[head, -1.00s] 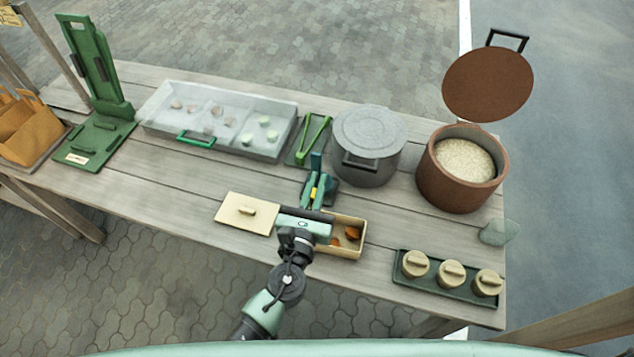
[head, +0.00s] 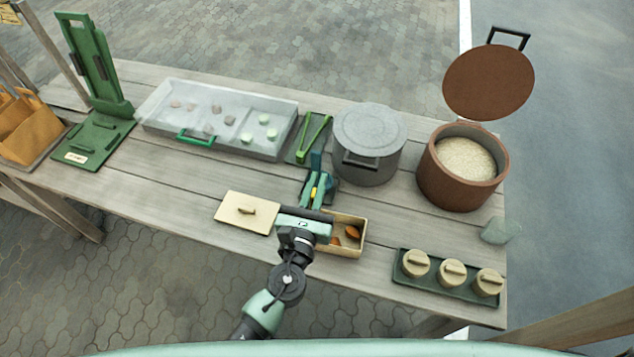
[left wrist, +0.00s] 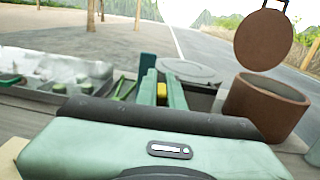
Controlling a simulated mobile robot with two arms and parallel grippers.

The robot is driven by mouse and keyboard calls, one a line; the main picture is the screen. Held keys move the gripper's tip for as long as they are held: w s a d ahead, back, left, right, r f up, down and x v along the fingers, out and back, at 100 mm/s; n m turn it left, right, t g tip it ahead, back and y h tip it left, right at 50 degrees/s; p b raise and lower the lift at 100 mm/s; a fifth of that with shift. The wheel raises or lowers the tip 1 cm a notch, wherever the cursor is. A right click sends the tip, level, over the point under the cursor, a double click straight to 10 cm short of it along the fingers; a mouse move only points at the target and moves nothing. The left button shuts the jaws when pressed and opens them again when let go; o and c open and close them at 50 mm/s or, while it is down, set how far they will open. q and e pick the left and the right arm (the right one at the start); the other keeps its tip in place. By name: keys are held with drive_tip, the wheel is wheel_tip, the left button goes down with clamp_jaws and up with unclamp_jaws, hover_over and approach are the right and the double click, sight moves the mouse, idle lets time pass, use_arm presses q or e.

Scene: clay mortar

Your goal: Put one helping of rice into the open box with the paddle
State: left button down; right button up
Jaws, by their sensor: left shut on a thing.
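The open box (head: 361,240) is pale wood, with orange food in one part. My forearm hides its left side. Its flat lid (head: 236,216) seems to be the tan board at its left. The rice (head: 465,159) lies in a brown round pot (head: 460,194) at the right. My left gripper (head: 316,188) is beyond the box, shut on what seems to be the paddle (head: 316,159), a dark teal upright piece. A yellow part shows between the fingers, also in the left wrist view (left wrist: 149,86). The paddle's lower end is hidden. My right gripper is not in view.
A grey lidded pot (head: 369,165) stands close right of my left gripper. A brown round lid (head: 489,82) stands raised behind the rice pot. Green tongs (head: 314,138), a clear-covered tray (head: 218,119) and a dark tray (head: 448,284) with small tan lidded jars are on the table.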

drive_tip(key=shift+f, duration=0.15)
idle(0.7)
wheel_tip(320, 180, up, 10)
drive_tip(key=p, duration=0.9)
drive_tip(key=shift+p, duration=0.3)
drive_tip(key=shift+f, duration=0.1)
